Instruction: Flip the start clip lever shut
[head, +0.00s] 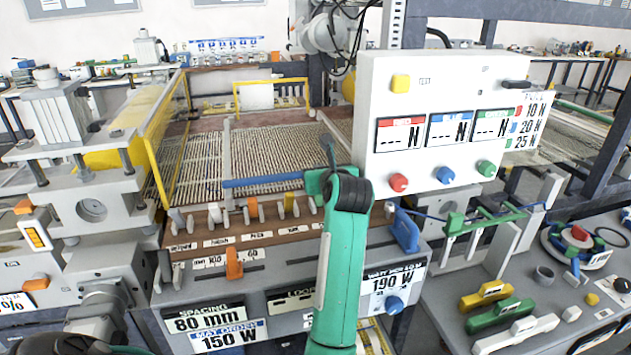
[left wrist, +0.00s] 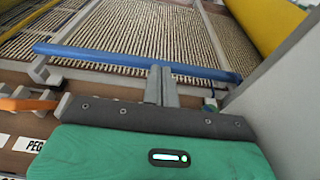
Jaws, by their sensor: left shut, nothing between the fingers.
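A blue bar (head: 262,181) lies across the front edge of the ribbed mesh (head: 275,143); it also shows in the left wrist view (left wrist: 110,57). I cannot tell which is the start clip lever. My left gripper (head: 328,150) is by the bar's right end. In the left wrist view its grey fingers (left wrist: 160,85) are together and empty, overlapping the bar; contact is unclear. My right gripper is out of view.
A white control box (head: 440,120) with coloured knobs stands close to the right. A yellow guard frame (head: 165,135) rises at the left. A grey bench (head: 455,275) at the right holds green, yellow and white handles. Open space lies above the mesh.

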